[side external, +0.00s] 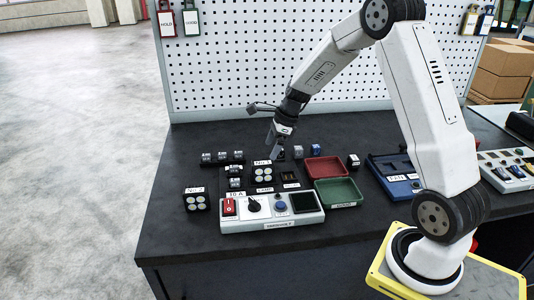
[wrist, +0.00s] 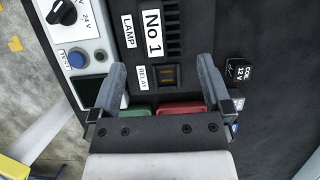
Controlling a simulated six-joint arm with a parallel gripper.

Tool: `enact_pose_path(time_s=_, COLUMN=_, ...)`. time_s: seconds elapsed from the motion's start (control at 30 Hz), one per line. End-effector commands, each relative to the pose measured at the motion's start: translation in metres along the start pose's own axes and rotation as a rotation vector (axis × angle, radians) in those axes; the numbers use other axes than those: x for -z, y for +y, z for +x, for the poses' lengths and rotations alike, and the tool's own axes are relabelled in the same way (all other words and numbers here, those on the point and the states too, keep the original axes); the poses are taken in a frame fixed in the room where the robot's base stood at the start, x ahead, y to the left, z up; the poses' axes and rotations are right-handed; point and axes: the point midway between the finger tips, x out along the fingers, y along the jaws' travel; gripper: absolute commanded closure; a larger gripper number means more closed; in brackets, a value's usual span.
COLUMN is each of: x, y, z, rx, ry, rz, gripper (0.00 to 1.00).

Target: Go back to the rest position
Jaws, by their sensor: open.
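My gripper (side external: 275,146) hangs above the black bench top, close to the No 1 panel with its round lamps (side external: 263,174). In the wrist view my gripper (wrist: 163,78) shows two grey fingers spread wide apart with nothing between them. Below and between the fingers lies the relay socket (wrist: 167,76), beside the RELAY label and the No 1 label (wrist: 153,33). The arm is bent and reaches out from its base at the right.
A grey control box (side external: 270,222) stands in front. A red tray (side external: 325,168) and a green tray (side external: 338,192) lie right of the panel. A blue case (side external: 394,182) is farther right. Small cubes (side external: 298,152) stand near the gripper. A pegboard (side external: 230,60) rises behind.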

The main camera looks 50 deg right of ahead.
Motion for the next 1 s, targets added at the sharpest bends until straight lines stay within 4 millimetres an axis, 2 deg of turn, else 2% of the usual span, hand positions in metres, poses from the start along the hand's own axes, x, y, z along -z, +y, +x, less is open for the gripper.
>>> enact_pose_path(time_s=0.17, x=-0.005, y=0.015, z=-0.001, rx=-0.001, ry=0.026, rz=-0.127, gripper=0.0)
enact_pose_path(time_s=0.37, x=-0.014, y=0.052, z=-0.002, rx=-0.013, ry=0.088, rz=-0.461, gripper=0.0)
enact_pose_path(time_s=0.67, x=-0.019, y=0.123, z=-0.007, rx=-0.059, ry=0.19, rz=-1.142, gripper=0.0)
enact_pose_path(time_s=1.0, x=-0.009, y=0.198, z=-0.013, rx=-0.137, ry=0.269, rz=-1.924, gripper=0.0)
